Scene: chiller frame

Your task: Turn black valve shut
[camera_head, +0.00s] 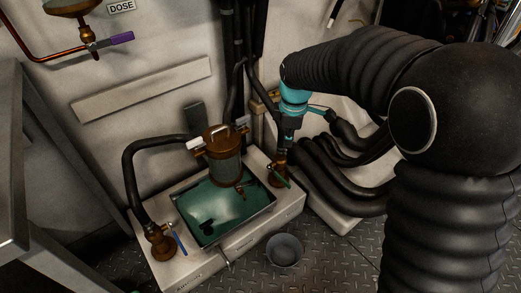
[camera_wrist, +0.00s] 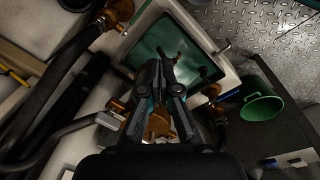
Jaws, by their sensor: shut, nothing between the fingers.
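My gripper (camera_head: 287,140) points down at the right back of the white sump box, close above a brass valve with a green handle (camera_head: 281,181). In the wrist view my gripper (camera_wrist: 161,68) is shut and empty, with its fingers in front of a brass body. I cannot pick out a black valve handle with certainty. A small brass fitting (camera_head: 243,191) sits low on the front of the brass strainer pot (camera_head: 221,150). Dark shapes (camera_head: 208,228) show in the green basin; I cannot tell what they are.
A brass valve with a blue handle (camera_head: 180,242) stands at the box's front left. A purple-handled valve (camera_head: 120,39) is on the wall. A bucket (camera_head: 285,250) stands on the tread-plate floor. Thick black hoses (camera_head: 335,185) crowd the right; a grey cabinet edge is at left.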

